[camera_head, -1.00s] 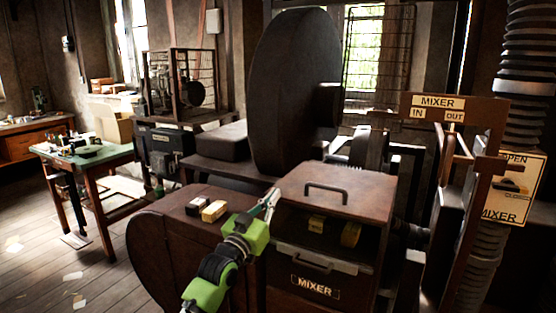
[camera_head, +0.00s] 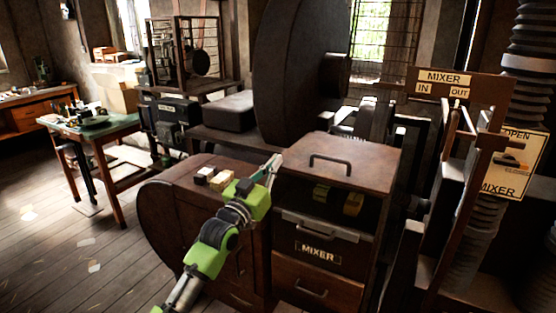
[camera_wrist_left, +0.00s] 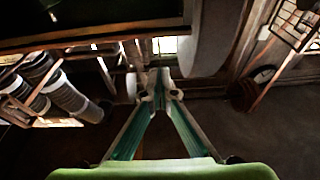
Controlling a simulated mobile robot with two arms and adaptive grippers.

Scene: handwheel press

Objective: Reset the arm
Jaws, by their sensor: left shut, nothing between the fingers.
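My left arm, green and black, comes in from the bottom in the head view. Its left gripper (camera_head: 274,166) points up and away, beside the left edge of the brown mixer cabinet (camera_head: 345,160). The gripper is shut with nothing between its fingers. In the left wrist view the teal-lined fingers (camera_wrist_left: 159,84) meet at their tips, with no object held. I cannot tell whether the gripper touches the cabinet. My right gripper is in neither view.
A dark "MIXER" drawer (camera_head: 318,249) is in the cabinet front. Small blocks (camera_head: 220,180) lie on the rounded housing to the left. A large dark wheel (camera_head: 295,75) stands behind. A "MIXER IN OUT" frame (camera_head: 443,85) stands right. Floor at left has free room.

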